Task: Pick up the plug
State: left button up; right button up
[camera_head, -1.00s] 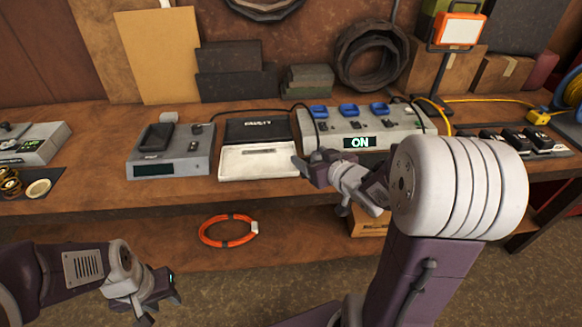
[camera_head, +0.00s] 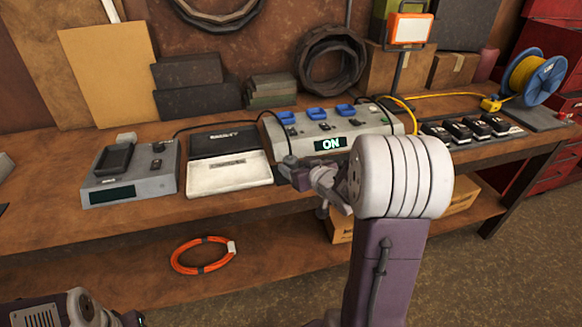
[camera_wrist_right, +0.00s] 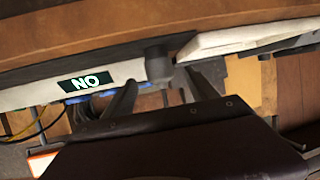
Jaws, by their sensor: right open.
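A dark, rounded plug (camera_wrist_right: 158,62) shows in the right wrist view, at the front of the grey power station beside its lit display. In the head view a black cable runs down over the station's left end toward this spot; my right gripper partly hides it. My right gripper (camera_head: 290,172) is at the station's front left, left of the ON display. In the wrist view its two fingers (camera_wrist_right: 163,88) are spread, with the plug between or just beyond the tips. My left gripper (camera_head: 132,318) is mostly cut off at the bottom edge.
The power station (camera_head: 375,124) has blue sockets on top. A black-and-white case (camera_head: 230,175) and a grey charger (camera_head: 130,173) stand left of it. Black blocks (camera_head: 470,130) and a yellow cable reel (camera_head: 532,78) stand right. An orange ring (camera_head: 203,256) lies on the lower shelf.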

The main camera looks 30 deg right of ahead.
aim_at(292, 160)
jog(key=x, duration=0.4)
jog(key=shift+w+f+b, duration=0.2)
jog(key=shift+f+b, duration=0.05)
jog(key=shift+b, duration=0.15)
jog(key=shift+s+r, duration=0.1)
jog(key=shift+s, duration=0.05)
jog(key=shift+c, duration=0.9)
grip_shut()
jog(key=shift+r+p, duration=0.4)
jog(key=shift+r, duration=0.15)
jog(key=r+p, duration=0.1)
jog(key=r, duration=0.1)
jog(key=d+r+p, duration=0.1)
jog(key=r, duration=0.1)
jog(key=shift+s+r+p, duration=0.15)
jog(key=shift+p, duration=0.15)
jog(key=s+d+r+p, duration=0.3)
jog(key=d+r+p, duration=0.2)
jog(key=d, duration=0.4)
jog(key=shift+s+d+r, duration=0.25)
jog(key=shift+s+d, duration=0.1)
jog(key=shift+s, duration=0.05)
